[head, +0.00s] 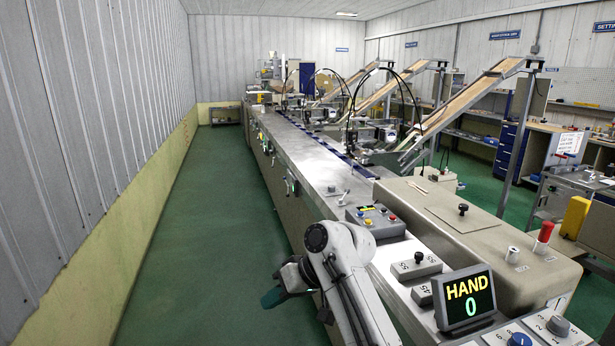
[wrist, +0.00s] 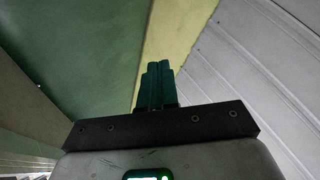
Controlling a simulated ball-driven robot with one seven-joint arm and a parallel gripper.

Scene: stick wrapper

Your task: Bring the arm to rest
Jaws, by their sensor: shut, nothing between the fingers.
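My gripper (head: 272,298) shows at the lower middle of the head view, with teal fingers pointing left and down over the green floor aisle. It is beside the near left side of the long machine, apart from it. In the wrist view the teal fingers (wrist: 156,84) are together with nothing between them. My white-grey arm (head: 345,262) is folded beside the machine's edge, and its lower part runs out of the bottom of the frame.
The long wrapping machine (head: 300,150) runs away from me on the right. Near my arm are a button box (head: 375,219) and a display reading HAND 0 (head: 465,299). A corrugated wall (head: 90,130) stands on the left. The green aisle (head: 205,215) between them is clear.

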